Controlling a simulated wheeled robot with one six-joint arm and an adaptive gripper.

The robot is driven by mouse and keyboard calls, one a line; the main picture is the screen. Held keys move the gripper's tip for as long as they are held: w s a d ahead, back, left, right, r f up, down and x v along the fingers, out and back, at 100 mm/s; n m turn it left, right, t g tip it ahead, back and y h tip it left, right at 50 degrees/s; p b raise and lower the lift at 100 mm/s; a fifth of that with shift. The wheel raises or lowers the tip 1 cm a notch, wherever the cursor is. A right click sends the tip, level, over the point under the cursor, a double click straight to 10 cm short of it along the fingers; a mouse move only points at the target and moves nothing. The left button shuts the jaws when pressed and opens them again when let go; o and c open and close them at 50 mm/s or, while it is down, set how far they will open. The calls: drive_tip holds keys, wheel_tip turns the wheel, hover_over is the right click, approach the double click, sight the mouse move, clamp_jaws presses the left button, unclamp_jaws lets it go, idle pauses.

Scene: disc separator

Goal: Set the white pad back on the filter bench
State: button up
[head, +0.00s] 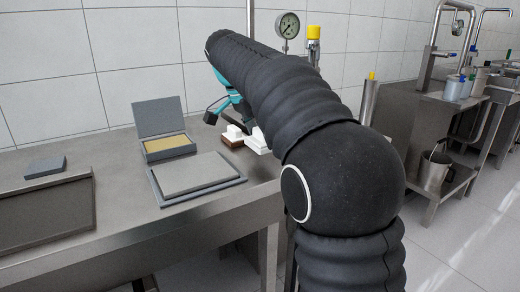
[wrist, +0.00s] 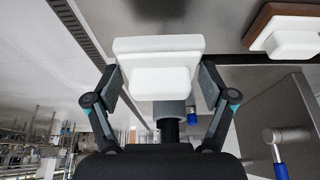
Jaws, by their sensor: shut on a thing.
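The white pad (wrist: 158,46) is a white slab with a smaller white block (wrist: 160,83) on it, between my gripper's two dark fingers in the wrist view. My gripper (wrist: 163,86) is shut on that block. In the head view a white pad (head: 257,141) shows beside my arm, partly hidden by it. My gripper there is mostly hidden behind the arm. The filter bench (head: 130,215) is a steel table under the pad. I cannot tell whether the pad touches it or hangs just above.
A white block on a brown base (head: 231,139) sits close left of the pad. An open grey case (head: 160,125) and a grey plate (head: 195,172) lie further left. A pressure gauge (head: 288,25) is behind. A blue-handled valve (wrist: 280,168) is low right in the wrist view.

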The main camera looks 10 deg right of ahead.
sight(260, 162)
drive_tip(key=shift+w+a+f, duration=0.1)
drive_tip(key=shift+w+f, duration=0.05)
drive_tip(key=shift+f, duration=0.05)
drive_tip(key=shift+f+b, duration=0.3)
drive_tip(key=shift+f, duration=1.6)
drive_tip(key=shift+f, duration=0.2)
drive_tip(key=o, duration=1)
drive_tip(key=shift+c, duration=0.2)
drive_tip(key=p+v, duration=0.1)
drive_tip(key=v, duration=1.1)
drive_tip(key=shift+r, duration=0.25)
